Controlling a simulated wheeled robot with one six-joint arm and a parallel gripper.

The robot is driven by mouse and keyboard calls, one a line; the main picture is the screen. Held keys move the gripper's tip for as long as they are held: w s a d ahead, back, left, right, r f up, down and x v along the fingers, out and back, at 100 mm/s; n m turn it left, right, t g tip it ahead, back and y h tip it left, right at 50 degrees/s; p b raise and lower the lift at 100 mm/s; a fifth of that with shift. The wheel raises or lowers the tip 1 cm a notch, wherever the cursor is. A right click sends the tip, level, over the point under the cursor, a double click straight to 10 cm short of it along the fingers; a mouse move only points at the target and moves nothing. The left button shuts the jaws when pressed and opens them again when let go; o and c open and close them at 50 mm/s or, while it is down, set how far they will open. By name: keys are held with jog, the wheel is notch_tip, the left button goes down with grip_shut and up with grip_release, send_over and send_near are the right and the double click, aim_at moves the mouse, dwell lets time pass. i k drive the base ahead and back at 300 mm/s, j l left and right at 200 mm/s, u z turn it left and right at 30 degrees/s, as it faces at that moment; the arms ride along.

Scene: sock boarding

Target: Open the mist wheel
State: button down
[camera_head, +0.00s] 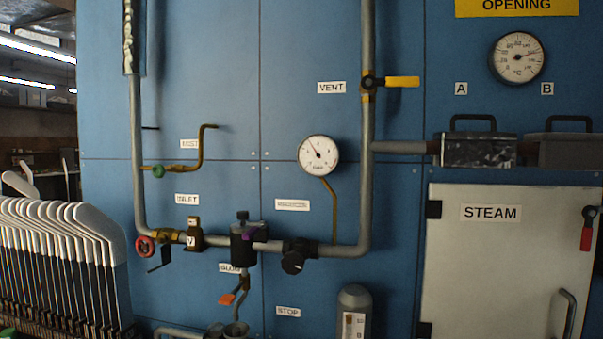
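A small green handwheel (158,171) sits on a thin brass branch line off the left vertical pipe. The label above it (189,144) appears to read "MIST". A bent brass tube (202,145) runs right and up from the wheel. I cannot tell from this view whether the valve is open or closed. My gripper is not in view.
A red handwheel (145,246) and a black lever (159,259) sit lower on the same pipe, by the "INLET" label (187,198). A pressure gauge (318,155) is to the right. A rack of white sock boards (60,225) stands at lower left.

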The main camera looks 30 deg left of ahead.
aim_at(158, 171)
jog(key=i+l, duration=0.2)
jog(key=i, duration=0.2)
jog(key=i+l+u, duration=0.1)
jog(key=i+l, duration=0.15)
jog(key=i, duration=0.15)
jog(key=u, duration=1.85)
jog(key=i+j+z, duration=0.1)
jog(key=z, duration=0.35)
jog(key=j+z, duration=0.2)
jog(key=z, duration=0.2)
jog(key=j+z, duration=0.3)
jog(key=j, duration=0.8)
jog(key=j+z, duration=0.35)
jog(key=j, duration=1.75)
jog(key=l+u, duration=0.2)
jog(key=u, duration=0.2)
jog(key=k+l+u, duration=0.15)
jog(key=u, duration=0.25)
jog(key=k+l+u, duration=0.2)
jog(key=l, duration=0.35)
jog(key=k+l+u, duration=0.25)
jog(key=k+l, duration=0.15)
jog(key=k+l+u, duration=0.2)
jog(key=k+l, duration=0.15)
jog(key=l, duration=0.2)
